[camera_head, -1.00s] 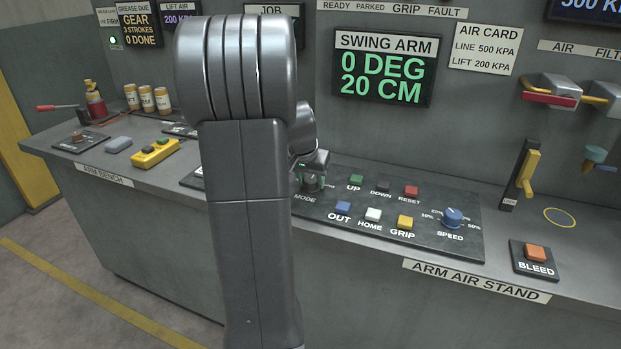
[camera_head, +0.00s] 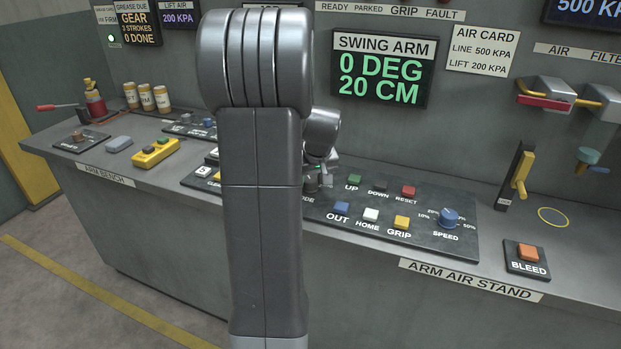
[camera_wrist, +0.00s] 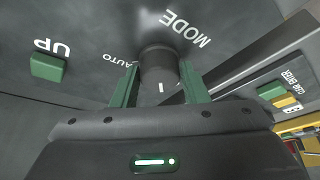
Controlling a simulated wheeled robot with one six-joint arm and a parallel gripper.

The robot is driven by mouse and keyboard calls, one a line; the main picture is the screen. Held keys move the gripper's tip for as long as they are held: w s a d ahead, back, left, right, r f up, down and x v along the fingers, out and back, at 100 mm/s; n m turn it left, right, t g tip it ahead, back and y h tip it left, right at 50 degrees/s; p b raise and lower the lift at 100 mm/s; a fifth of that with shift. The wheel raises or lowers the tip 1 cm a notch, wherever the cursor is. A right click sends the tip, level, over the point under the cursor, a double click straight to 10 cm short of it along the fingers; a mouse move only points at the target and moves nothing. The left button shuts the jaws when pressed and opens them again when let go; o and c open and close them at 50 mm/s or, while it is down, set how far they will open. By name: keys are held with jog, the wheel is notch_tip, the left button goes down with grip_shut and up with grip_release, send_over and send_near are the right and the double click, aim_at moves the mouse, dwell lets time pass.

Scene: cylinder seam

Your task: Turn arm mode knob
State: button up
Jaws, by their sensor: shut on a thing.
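The arm mode knob (camera_wrist: 158,66) is a dark round knob in the wrist view, with a white mark on its side. The labels MODE and AUTO show on the panel around it. My gripper (camera_wrist: 160,84) has its two green fingers on either side of the knob, shut on it. In the head view my gripper (camera_head: 318,182) is at the left end of the control panel (camera_head: 440,252), mostly behind my arm. The knob is largely hidden there. The SWING ARM display (camera_head: 382,70) reads 0 DEG, 20 CM.
Right of the knob are the green UP button (camera_head: 354,180), blue OUT button (camera_head: 341,207), yellow GRIP button (camera_head: 402,221) and blue SPEED knob (camera_head: 449,217). An orange BLEED button (camera_head: 528,252) and a yellow-handled lever (camera_head: 522,175) stand farther right. A yellow pendant (camera_head: 155,153) lies left.

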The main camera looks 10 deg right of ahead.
jog(key=shift+n+y, duration=0.3)
jog(key=shift+n, duration=0.3)
jog(key=o, duration=1)
jog(key=v, duration=1.3)
jog(key=shift+s+r, duration=0.1)
jog(key=shift+r, duration=0.3)
jog(key=x, duration=1.3)
jog(key=shift+f, duration=0.4)
